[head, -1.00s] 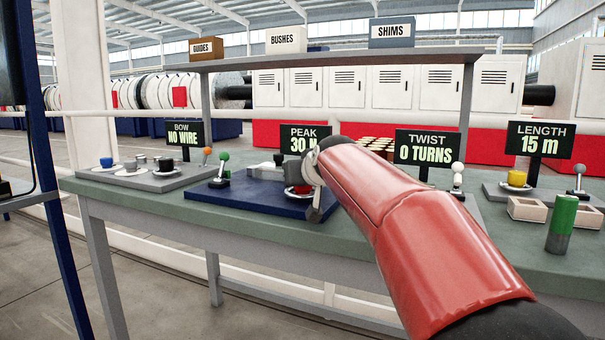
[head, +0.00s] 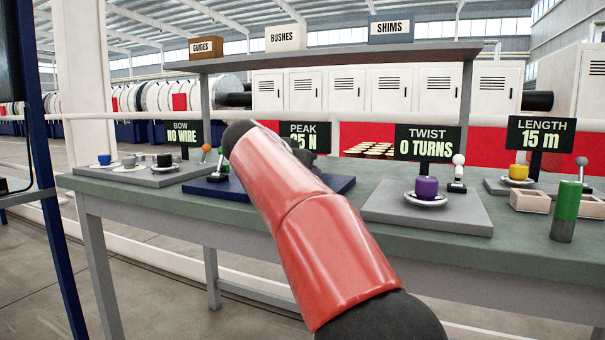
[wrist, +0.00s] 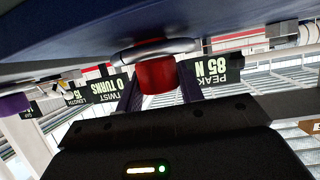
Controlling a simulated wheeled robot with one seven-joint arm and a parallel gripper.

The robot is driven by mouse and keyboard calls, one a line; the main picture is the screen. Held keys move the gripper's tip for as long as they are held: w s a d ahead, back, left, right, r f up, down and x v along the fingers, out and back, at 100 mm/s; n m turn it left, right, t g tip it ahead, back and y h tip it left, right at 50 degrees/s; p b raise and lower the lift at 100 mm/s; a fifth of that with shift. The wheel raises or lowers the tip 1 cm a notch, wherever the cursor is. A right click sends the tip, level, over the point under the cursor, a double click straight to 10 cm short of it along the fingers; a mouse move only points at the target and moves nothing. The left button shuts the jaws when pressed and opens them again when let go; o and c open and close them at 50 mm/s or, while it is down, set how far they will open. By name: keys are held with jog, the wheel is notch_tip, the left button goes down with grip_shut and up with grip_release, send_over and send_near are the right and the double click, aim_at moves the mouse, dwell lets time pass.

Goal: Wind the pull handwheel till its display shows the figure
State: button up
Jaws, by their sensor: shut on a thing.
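The handwheel's red knob (wrist: 157,75) with its grey ring (wrist: 150,52) shows in the wrist view, close to the blue base plate (wrist: 75,40). My gripper (wrist: 160,82) is shut on the red knob, with one dark finger on each side. In the head view my red arm hides the gripper and this handwheel. The PEAK display (head: 304,137) is partly covered there, with a figure ending in 5 N. In the wrist view the PEAK display (wrist: 212,72) is upside down and appears to read 85 N.
To the right are the TWIST sign (head: 426,144), at 0 TURNS, and a purple knob (head: 427,188) on a grey plate. The LENGTH sign (head: 541,135), at 15 m, and a green cylinder (head: 567,210) stand farther right. The BOW sign (head: 183,134) reads NO WIRE.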

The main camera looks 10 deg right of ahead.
jog(key=m+g+h+p, duration=0.2)
jog(key=m+g+p, duration=0.1)
jog(key=shift+a+r+m+h, duration=0.15)
jog(key=shift+m+h, duration=0.15)
jog(key=shift+h, duration=0.1)
jog(key=shift+f+m+g+h+p, duration=0.2)
jog(key=shift+m+g+h+p, duration=0.5)
jog(key=shift+m+g+p, duration=0.9)
jog(key=shift+f+g, duration=0.1)
jog(key=shift+g, duration=0.4)
jog(key=o, duration=1)
jog(key=shift+s, duration=0.1)
